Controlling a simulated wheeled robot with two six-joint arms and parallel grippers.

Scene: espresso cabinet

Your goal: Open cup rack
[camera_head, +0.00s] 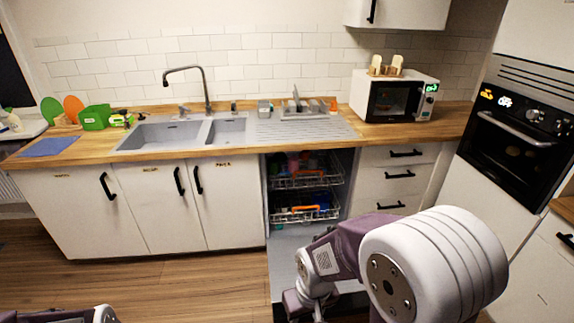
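The dishwasher stands open under the counter, with its door (285,258) folded down toward me. Inside are an upper wire rack (318,182) and a lower wire rack (318,215) with an orange piece at its front. Both hold items too small to make out. I cannot tell which is the cup rack. My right arm crosses the lower right and covers part of the door. Its end (302,298) is low in front of the racks and apart from them; its fingers cannot be made out. Only a bit of my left arm shows at the bottom left, without its gripper.
White cabinets (160,210) stand left of the dishwasher, drawers (397,175) right of it. A double sink (185,132), a microwave (395,96) and a drying rack (302,112) are on the counter. An oven (518,130) is at the right. The wooden floor at left is clear.

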